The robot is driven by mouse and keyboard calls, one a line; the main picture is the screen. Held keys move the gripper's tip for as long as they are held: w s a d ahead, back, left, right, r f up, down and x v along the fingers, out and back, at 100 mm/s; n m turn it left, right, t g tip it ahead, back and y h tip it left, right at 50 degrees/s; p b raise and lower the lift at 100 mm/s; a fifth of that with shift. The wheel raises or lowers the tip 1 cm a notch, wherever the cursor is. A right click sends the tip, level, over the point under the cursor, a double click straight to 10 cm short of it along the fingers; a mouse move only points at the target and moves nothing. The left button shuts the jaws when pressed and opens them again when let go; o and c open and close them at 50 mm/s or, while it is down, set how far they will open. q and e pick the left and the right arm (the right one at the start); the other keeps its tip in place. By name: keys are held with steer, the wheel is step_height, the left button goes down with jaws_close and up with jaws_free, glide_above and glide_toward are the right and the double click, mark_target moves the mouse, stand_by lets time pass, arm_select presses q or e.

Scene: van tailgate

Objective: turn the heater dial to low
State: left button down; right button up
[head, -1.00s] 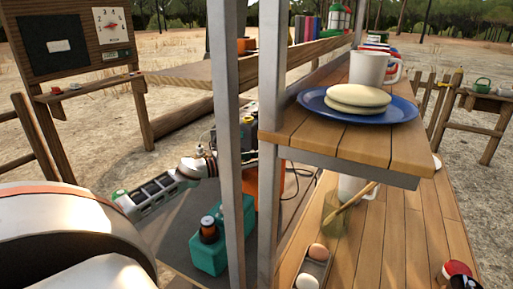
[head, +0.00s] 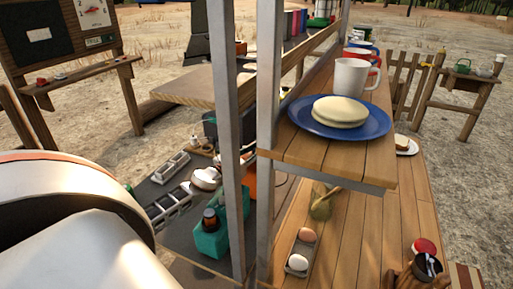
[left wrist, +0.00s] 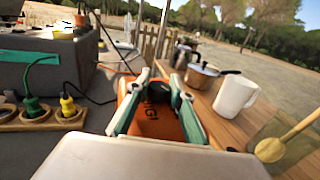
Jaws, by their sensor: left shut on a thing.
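An orange thing (left wrist: 158,120) with dark lettering fills the gap between the fingers of my left gripper (left wrist: 161,78) in the left wrist view. The fingers stand a little apart and are shut on part of it. In the head view a strip of the orange thing (head: 251,182) shows between the two grey posts. My left gripper there is largely hidden behind the near post. I cannot make out a heater dial or its setting in either view. My right gripper is not in view.
Two grey posts (head: 227,150) stand close in front. A shelf holds a blue plate (head: 375,125) of pancakes and a white mug (head: 350,80). Eggs sit on the wooden counter (head: 350,240) below. A teal container (head: 208,243) stands left of the posts. Cables and plugs (left wrist: 68,104) lie left of my gripper.

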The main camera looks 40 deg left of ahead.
arm_select(q)
steer(key=shift+d+f, duration=0.1)
steer(key=shift+f, duration=0.1)
steer(key=c, duration=1.8)
jaws_free()
steer(key=shift+o, duration=0.2)
steer(key=shift+r, duration=0.1)
steer(key=s, duration=1.2)
steer(key=shift+d, duration=0.1)
